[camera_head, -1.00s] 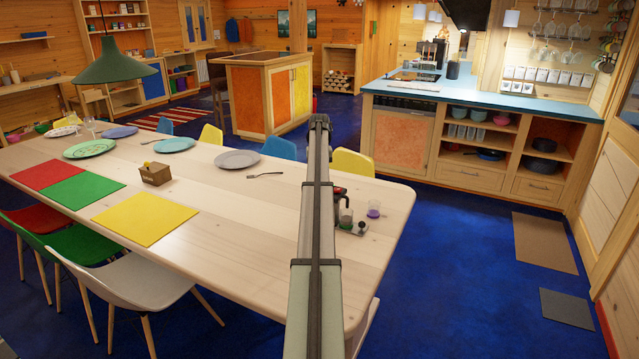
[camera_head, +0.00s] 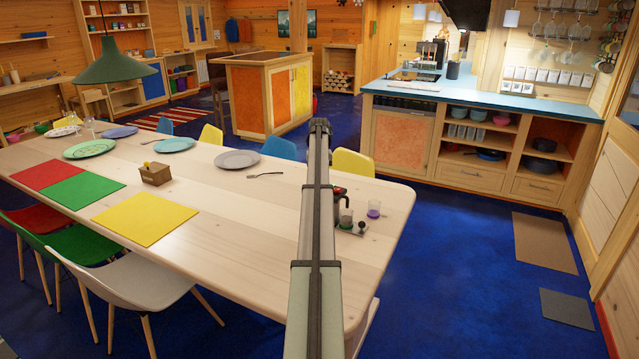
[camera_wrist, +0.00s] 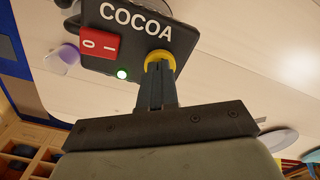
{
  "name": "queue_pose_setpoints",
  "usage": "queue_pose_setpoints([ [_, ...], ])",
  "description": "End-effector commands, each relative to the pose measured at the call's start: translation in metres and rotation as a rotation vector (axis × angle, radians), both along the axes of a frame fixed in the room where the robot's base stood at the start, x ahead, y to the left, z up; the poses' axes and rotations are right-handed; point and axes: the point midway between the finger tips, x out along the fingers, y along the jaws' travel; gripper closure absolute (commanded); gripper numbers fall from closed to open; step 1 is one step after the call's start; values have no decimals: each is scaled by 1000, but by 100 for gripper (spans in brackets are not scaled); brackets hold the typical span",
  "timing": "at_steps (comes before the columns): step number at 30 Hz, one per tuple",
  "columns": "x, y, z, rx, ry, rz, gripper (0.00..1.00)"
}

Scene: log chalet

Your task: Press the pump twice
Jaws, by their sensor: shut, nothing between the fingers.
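The dispenser (camera_wrist: 139,30) fills the top of the wrist view as a dark panel lettered COCOA. It has a red rocker switch (camera_wrist: 100,43) and a lit green light. A yellow round part (camera_wrist: 159,58), which looks like the pump, sits at its lower right edge. My gripper (camera_wrist: 157,70) is shut and empty, its fingertips right at the yellow part and covering some of it. I cannot tell whether they press it. In the head view the dispenser (camera_head: 340,192) stands near the table's right end, partly hidden by my arm, which also hides my gripper.
A cup with purple contents (camera_head: 374,208) stands beside the dispenser on the wooden table (camera_head: 235,200). A fork (camera_head: 265,176) and grey plate (camera_head: 237,159) lie to the left.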

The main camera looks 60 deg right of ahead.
Motion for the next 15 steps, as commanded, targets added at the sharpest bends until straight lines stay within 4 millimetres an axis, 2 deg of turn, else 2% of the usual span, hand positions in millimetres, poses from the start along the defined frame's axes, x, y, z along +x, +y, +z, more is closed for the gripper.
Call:
queue_pose_setpoints([
  [15,0,0,-7,1,1,0,100],
])
